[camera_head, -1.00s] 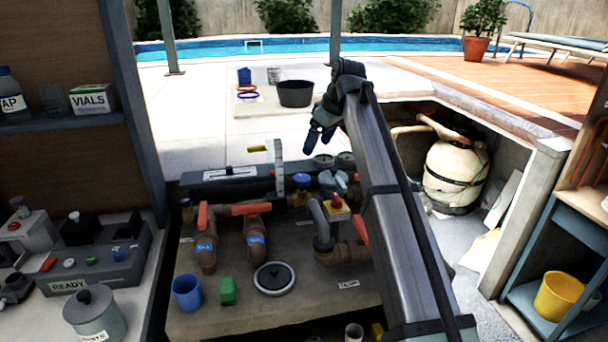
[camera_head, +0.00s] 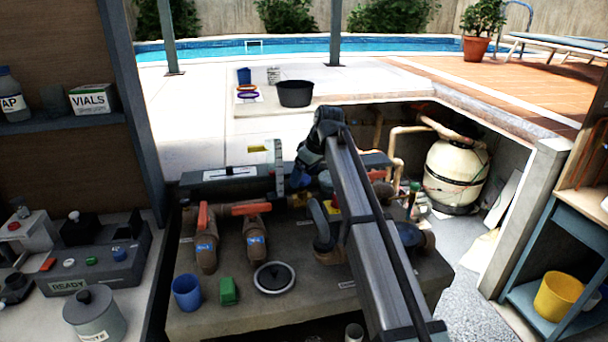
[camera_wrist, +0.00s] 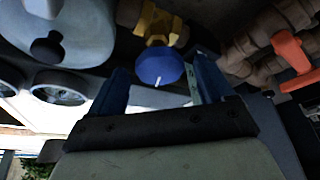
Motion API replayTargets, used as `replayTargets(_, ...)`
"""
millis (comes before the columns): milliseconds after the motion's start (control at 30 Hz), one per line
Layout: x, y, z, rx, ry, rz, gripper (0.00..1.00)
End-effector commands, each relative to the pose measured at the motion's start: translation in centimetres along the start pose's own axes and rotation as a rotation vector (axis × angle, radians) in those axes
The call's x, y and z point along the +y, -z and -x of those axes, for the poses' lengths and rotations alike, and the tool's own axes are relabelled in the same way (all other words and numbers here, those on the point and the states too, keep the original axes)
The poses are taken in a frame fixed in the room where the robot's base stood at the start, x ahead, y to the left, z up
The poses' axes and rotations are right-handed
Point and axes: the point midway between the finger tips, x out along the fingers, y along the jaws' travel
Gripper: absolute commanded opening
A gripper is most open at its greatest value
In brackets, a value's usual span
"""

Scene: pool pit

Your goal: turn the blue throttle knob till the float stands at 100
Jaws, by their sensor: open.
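The blue throttle knob (camera_wrist: 160,66) sits on a brass valve body in the wrist view, with a white pointer mark on its face. My open gripper (camera_wrist: 160,80) has one blue finger on each side of the knob, with a gap showing on the left; contact is not visible. In the head view my gripper (camera_head: 301,172) is over the pipework and hides most or all of the knob. The upright float gauge (camera_head: 279,168) stands just left of my gripper. A pale strip with marks shows behind the right finger in the wrist view. The float's reading is too small to tell.
An orange-handled valve (camera_wrist: 296,58) lies right of the knob in the wrist view. Round dials (camera_wrist: 60,88) and a large grey fitting (camera_wrist: 70,30) crowd the left. A blue cup (camera_head: 187,293) and green block (camera_head: 229,291) stand at the bench front.

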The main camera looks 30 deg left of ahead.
Motion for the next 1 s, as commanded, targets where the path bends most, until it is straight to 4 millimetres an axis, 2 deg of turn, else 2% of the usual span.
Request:
replayTargets(300,0.0,0.01,-0.17,0.0,0.0,0.0,0.8)
replayTargets(867,-0.02,-0.01,-0.16,0.0,0.0,0.0,0.27)
replayTargets(1000,-0.09,-0.02,-0.16,0.0,-0.007,-0.018,0.26)
